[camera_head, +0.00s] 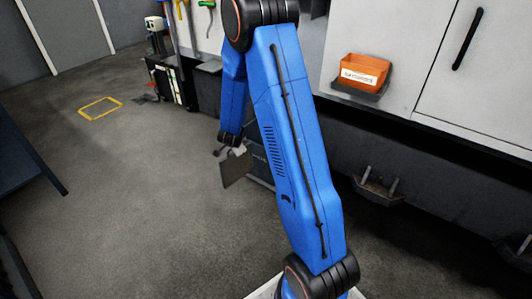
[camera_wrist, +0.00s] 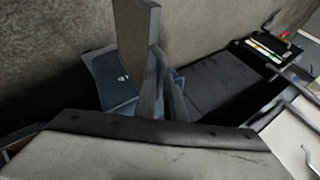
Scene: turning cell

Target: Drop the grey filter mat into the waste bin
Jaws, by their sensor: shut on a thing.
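My gripper (camera_head: 238,151) hangs low at the end of the blue arm, shut on the edge of the grey filter mat (camera_head: 236,171). The mat is a flat, stiff-looking grey panel held upright. In the wrist view, my gripper (camera_wrist: 158,62) grips the mat (camera_wrist: 138,38), seen nearly edge-on. A dark grey box with pale lettering (camera_head: 262,164), which looks like the waste bin, stands just behind and right of the mat in the head view. The mat and my arm hide much of it, and its opening is not clear. I cannot tell whether mat and box touch.
An orange labelled bin (camera_head: 361,73) sits on a holder on the pale machine front (camera_head: 408,60). A dark tool stand (camera_head: 170,82) is at the back. A yellow floor marking (camera_head: 100,108) lies on the open grey floor at left. A dark table edge (camera_head: 28,155) is far left.

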